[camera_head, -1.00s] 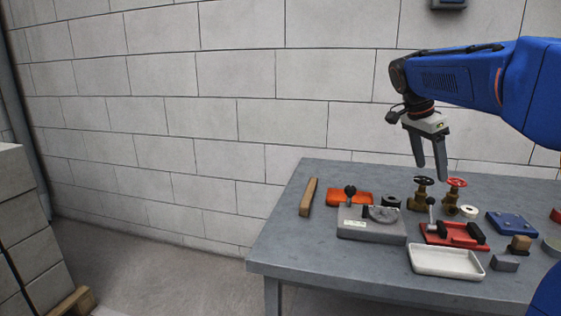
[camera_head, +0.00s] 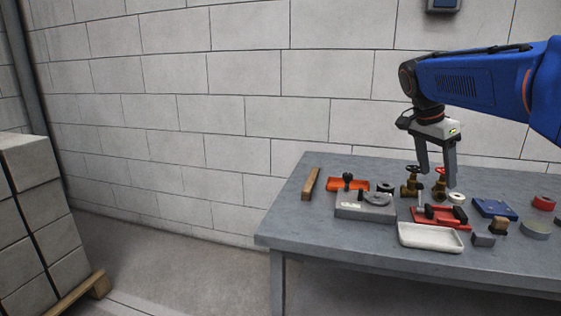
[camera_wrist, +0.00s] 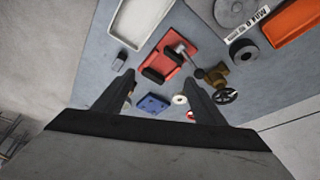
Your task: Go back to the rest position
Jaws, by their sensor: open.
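My gripper (camera_head: 436,176) is open and empty. In the head view it hangs from my blue arm above the back middle of the grey table (camera_head: 330,235), and its fingers cover part of the two brass valves (camera_head: 409,188). In the wrist view the two dark fingers of my gripper (camera_wrist: 160,88) stand apart with nothing gripped between them. Beyond them lie the blue plate (camera_wrist: 152,104) and a white roll (camera_wrist: 180,99). A red vise-like fixture (camera_wrist: 178,55) and a valve with a black handwheel (camera_wrist: 220,85) also show.
Stacked blocks (camera_head: 40,220) stand on a pallet at left. Floor between pallet and table is clear.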

